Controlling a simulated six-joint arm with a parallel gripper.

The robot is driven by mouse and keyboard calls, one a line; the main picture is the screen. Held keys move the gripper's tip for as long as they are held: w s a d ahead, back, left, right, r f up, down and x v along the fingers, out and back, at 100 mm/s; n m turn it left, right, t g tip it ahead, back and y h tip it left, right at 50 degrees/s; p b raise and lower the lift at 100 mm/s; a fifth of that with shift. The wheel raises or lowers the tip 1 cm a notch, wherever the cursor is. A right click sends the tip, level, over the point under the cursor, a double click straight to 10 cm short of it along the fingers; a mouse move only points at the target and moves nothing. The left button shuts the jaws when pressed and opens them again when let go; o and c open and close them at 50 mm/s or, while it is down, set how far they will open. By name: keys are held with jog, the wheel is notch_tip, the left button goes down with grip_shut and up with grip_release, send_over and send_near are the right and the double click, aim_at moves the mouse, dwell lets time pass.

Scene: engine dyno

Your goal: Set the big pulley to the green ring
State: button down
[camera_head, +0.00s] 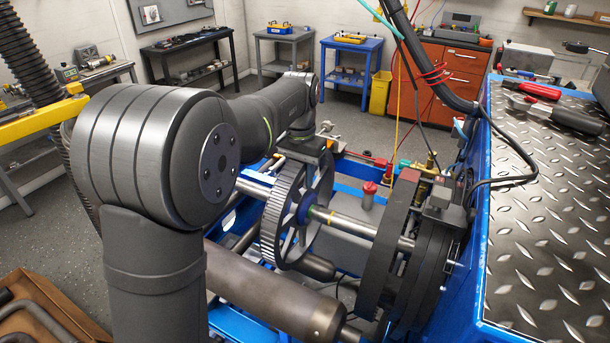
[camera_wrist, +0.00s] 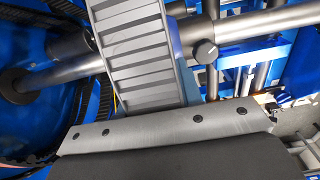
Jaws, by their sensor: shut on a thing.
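The big pulley (camera_head: 283,222) is a dark spoked wheel with a toothed grey rim and a blue hub, upright around a steel shaft (camera_head: 356,222). Its toothed rim (camera_wrist: 137,52) fills the upper middle of the wrist view. A thin green band (camera_head: 311,210), seemingly the green ring, shows on the shaft right beside the hub; a yellow band (camera_head: 330,216) lies farther right. My gripper (camera_head: 312,150) is at the top of the pulley, shut on its rim. In the wrist view my gripper (camera_wrist: 165,125) shows as a grey plate; its fingertips are hidden.
A stack of dark discs (camera_head: 390,245) stands at the shaft's right end. A large grey cylinder (camera_head: 280,305) lies in front, below the shaft. A red-capped part (camera_head: 369,190) stands behind. The blue-edged tread-plate bench (camera_head: 535,230) bounds the right side; cables hang above it.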

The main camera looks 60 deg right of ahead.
jog(key=c, duration=1)
grip_release()
notch_tip(320, 180, up, 18)
jog(key=shift+f, duration=0.25)
jog(key=shift+f, duration=0.1)
notch_tip(320, 180, down, 17)
jog(key=shift+f, duration=0.1)
jog(key=shift+s, duration=0.35)
